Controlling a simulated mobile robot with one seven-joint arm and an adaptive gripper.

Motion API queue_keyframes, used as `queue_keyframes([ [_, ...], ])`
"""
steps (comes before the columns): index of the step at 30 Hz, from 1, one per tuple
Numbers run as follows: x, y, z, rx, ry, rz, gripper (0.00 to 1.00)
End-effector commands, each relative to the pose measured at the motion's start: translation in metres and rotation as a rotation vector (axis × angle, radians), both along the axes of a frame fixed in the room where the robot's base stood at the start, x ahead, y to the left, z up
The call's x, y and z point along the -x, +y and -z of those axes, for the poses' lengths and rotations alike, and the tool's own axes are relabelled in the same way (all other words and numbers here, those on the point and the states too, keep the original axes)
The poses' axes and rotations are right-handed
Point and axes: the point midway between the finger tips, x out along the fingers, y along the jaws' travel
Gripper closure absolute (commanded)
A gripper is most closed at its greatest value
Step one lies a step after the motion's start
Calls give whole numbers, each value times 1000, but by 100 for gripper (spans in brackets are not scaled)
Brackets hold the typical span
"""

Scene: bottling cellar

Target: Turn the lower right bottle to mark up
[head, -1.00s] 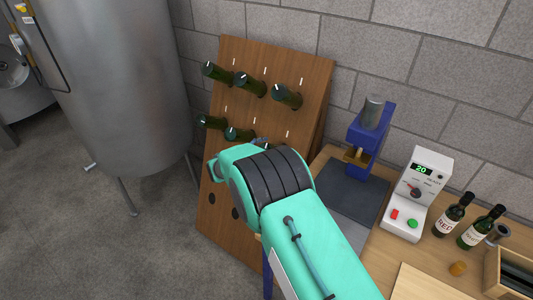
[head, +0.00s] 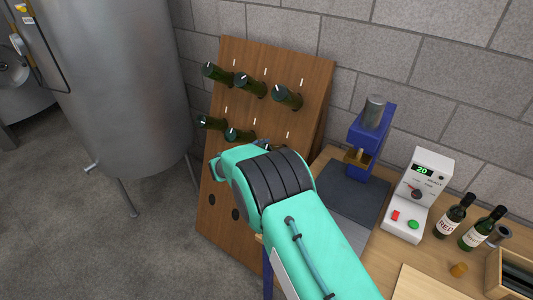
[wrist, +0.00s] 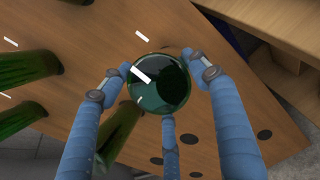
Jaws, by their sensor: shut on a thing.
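The lower right bottle (wrist: 172,98) shows end-on in the wrist view, a dark green round base with a white mark running from near its upper-left rim toward the middle. My gripper (wrist: 158,84) has its blue fingers around this base, shut on it. The mark lies roughly parallel to the white tick on the board above it in the picture. The bottle's neck is hidden behind its base. In the head view my teal arm covers most of this bottle and my gripper.
The wooden rack board (head: 222,205) leans against the block wall, with several other green bottles (head: 287,95) close by. A steel tank (head: 110,90) stands left. A workbench with a blue press (head: 368,140), control box (head: 418,195) and two labelled bottles (head: 452,215) is at right.

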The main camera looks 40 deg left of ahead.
Motion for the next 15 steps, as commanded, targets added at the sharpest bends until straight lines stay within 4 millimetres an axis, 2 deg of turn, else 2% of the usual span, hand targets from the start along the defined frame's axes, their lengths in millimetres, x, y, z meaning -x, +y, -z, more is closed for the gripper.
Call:
queue_keyframes([
  [9,-1,-7,5,-13,3,26,65],
  [10,-1,-7,5,-13,3,27,33],
  [12,-1,-6,5,-13,2,26,25],
  [15,-1,-5,4,-15,2,24,25],
])
